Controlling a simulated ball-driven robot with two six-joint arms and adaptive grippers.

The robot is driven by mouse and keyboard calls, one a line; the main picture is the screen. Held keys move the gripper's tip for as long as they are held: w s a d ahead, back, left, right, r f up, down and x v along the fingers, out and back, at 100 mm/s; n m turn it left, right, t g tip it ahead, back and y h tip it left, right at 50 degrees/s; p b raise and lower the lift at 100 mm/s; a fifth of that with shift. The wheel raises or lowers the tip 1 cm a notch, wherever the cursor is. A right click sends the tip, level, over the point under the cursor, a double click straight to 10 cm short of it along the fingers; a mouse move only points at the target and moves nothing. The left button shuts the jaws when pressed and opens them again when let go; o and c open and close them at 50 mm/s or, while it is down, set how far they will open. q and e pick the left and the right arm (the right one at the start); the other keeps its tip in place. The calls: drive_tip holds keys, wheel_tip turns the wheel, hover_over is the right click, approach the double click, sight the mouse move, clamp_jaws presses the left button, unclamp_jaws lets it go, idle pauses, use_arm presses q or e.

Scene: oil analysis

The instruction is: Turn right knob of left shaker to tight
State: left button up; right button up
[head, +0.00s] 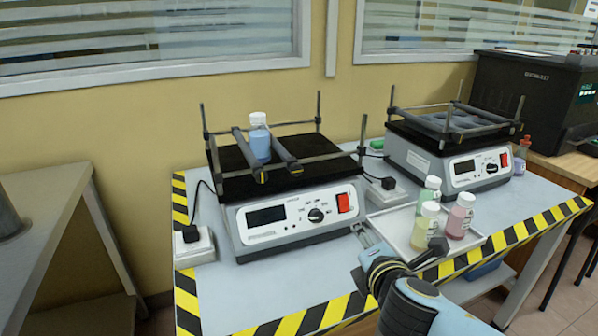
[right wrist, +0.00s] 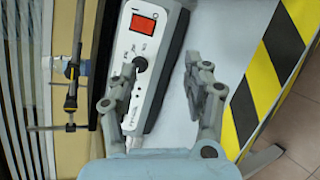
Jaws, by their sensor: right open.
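The left shaker (head: 283,227) stands on the table with a black platform (head: 236,186) and two dark clamp bars on top. A blue bottle (head: 260,144) stands between the bars. The left bar has a yellow-marked knob (head: 262,177) at its near end, and the right bar has a similar knob (head: 297,170). A yellow-marked knob (right wrist: 70,102) also shows at the left of the right wrist view. My right gripper (head: 364,233) is open and empty near the shaker's front right corner. In the right wrist view its fingers (right wrist: 160,78) are spread, apart from the knobs. My left gripper is out of view.
A white tray (head: 395,232) with several bottles stands right of the left shaker. A second shaker (head: 448,160) is behind it. A power strip (head: 195,247) lies at left. Striped tape (head: 300,322) marks the table's edge; the table in front of the left shaker is clear.

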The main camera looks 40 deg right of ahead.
sight(298, 171)
drive_tip(key=w+a+r+n+t+y, duration=0.5)
drive_tip(key=w+r+n, duration=0.35)
drive_tip(key=n, duration=0.85)
drive_tip(key=shift+t+h, duration=0.4)
drive_tip(key=shift+h, duration=0.3)
drive_tip(key=x, duration=0.9)
drive_tip(key=shift+p, duration=0.4)
drive_tip(key=shift+m, duration=0.3)
clamp_jaws()
